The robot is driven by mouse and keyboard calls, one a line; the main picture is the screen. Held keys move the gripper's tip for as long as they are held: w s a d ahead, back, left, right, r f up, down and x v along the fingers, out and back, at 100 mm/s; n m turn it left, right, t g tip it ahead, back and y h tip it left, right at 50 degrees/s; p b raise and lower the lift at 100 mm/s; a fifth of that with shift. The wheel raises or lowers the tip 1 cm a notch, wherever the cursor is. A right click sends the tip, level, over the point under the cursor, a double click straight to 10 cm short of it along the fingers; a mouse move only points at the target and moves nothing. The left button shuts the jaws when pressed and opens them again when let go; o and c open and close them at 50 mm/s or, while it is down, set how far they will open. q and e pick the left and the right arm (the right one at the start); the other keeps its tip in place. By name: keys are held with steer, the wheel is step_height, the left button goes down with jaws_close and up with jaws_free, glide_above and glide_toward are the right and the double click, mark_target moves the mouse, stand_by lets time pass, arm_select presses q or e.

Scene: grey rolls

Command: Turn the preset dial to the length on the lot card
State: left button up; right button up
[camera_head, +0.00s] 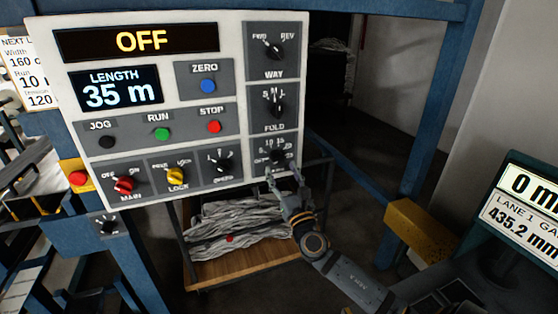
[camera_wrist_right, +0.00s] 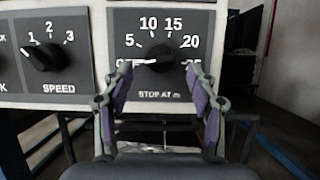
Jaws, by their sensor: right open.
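The preset dial, marked STOP AT m (camera_wrist_right: 160,54), is a black knob with marks from OFF through 5, 10, 15 and 20 to a partly hidden 25. Its white pointer appears to point left toward OFF. It also shows low right on the control panel in the head view (camera_head: 278,156). My right gripper (camera_head: 283,171) is open just below and in front of the dial. In the wrist view its two fingers (camera_wrist_right: 159,75) stand on either side of the knob; contact is not clear. The lot card (camera_head: 38,80) at the left edge is cut off; Run appears to start with 10.
The white panel (camera_head: 238,100) reads OFF and LENGTH 35 m. The SPEED knob (camera_wrist_right: 43,54) sits left of the dial. A cart with grey rolls (camera_head: 235,225) stands below. A blue post (camera_head: 435,110), a yellow block (camera_head: 420,228) and a screen (camera_head: 525,205) are at right.

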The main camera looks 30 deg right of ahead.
mark_target(278, 161)
steer(key=shift+x, duration=1.6)
steer(key=c, duration=1.2)
